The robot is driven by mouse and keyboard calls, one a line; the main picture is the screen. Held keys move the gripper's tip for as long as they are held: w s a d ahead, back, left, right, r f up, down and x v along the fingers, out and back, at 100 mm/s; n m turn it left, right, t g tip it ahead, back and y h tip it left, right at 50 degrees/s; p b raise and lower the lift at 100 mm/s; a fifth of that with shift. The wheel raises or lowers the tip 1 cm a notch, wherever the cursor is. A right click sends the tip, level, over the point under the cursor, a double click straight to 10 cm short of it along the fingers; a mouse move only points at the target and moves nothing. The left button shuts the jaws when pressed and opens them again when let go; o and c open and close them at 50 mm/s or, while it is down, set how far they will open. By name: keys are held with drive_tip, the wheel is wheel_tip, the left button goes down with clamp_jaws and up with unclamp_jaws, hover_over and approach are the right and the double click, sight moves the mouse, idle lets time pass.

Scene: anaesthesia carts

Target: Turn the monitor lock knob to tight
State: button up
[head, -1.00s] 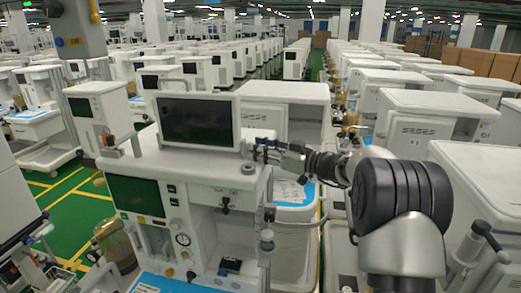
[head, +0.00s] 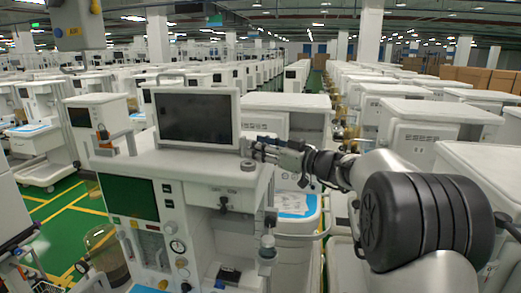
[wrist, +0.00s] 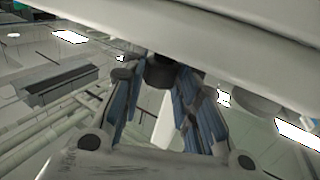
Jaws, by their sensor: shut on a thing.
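The monitor (head: 194,118) with a dark screen stands on top of the white anaesthesia cart (head: 205,168). My gripper (head: 250,149) comes in from the right at the monitor's lower right edge. In the wrist view my gripper (wrist: 162,78) has its blue-padded fingers on both sides of a dark round knob (wrist: 160,70) under a pale edge. The fingers are shut on this knob, and they cover part of it. In the head view the gripper hides the knob, and its turn angle cannot be told.
A small grey round part (head: 248,165) sits on the cart top just below my gripper. Rows of similar carts (head: 415,130) fill the room behind and to the right.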

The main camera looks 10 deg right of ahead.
drive_tip(key=o, duration=1.1)
drive_tip(key=shift+c, duration=0.2)
drive_tip(key=p, duration=0.3)
drive_tip(key=shift+w+r+n+g+y, duration=0.15)
drive_tip(key=shift+r+n+g+y, duration=0.15)
drive_tip(key=shift+y, duration=0.1)
drive_tip(key=g+p, duration=0.1)
drive_tip(key=p, duration=0.4)
drive_tip(key=shift+d+n+y+p, duration=0.1)
drive_tip(key=shift+n+y+p, duration=0.2)
drive_tip(key=shift+n+y, duration=0.1)
